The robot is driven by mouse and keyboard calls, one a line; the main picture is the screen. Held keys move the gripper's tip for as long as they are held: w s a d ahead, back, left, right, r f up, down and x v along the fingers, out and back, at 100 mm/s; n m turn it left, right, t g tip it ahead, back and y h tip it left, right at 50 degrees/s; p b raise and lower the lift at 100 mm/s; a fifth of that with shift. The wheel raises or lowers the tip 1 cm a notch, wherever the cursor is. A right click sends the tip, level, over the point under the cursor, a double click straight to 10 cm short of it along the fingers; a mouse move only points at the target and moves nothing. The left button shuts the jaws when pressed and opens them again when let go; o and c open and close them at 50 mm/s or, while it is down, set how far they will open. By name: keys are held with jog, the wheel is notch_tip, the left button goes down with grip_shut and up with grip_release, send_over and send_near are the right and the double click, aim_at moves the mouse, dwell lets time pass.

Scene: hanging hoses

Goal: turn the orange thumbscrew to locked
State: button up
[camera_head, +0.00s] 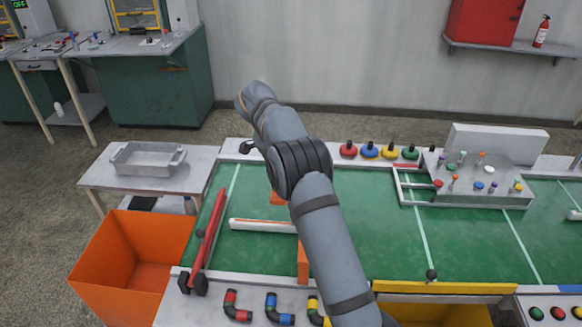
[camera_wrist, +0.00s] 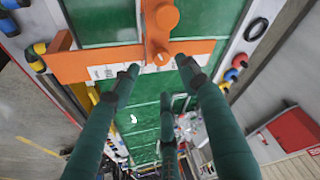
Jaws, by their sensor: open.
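In the wrist view an orange thumbscrew (camera_wrist: 158,20), with a round head and a narrow stem, stands at the top centre on an orange crossbar (camera_wrist: 85,65). Pale labels on the bar are too small to read. My gripper (camera_wrist: 158,68) has its dark green fingers spread apart, with nothing between them. The fingertips appear just below the thumbscrew in the picture; I cannot tell the gap in depth. In the head view my arm hides the thumbscrew and gripper, and only orange ends of the crossbar (camera_head: 303,260) show.
A white bar (camera_head: 262,226) and a red bar (camera_head: 207,230) lie left of my arm. Coloured hose pieces (camera_head: 237,307) line the front edge, and coloured knobs (camera_head: 369,150) the back. An orange bin (camera_head: 135,255) stands at left.

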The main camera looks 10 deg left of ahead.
jog(key=shift+v, duration=2.1)
jog(key=shift+f, duration=0.1)
jog(key=x, duration=1.2)
jog(key=shift+d, duration=0.1)
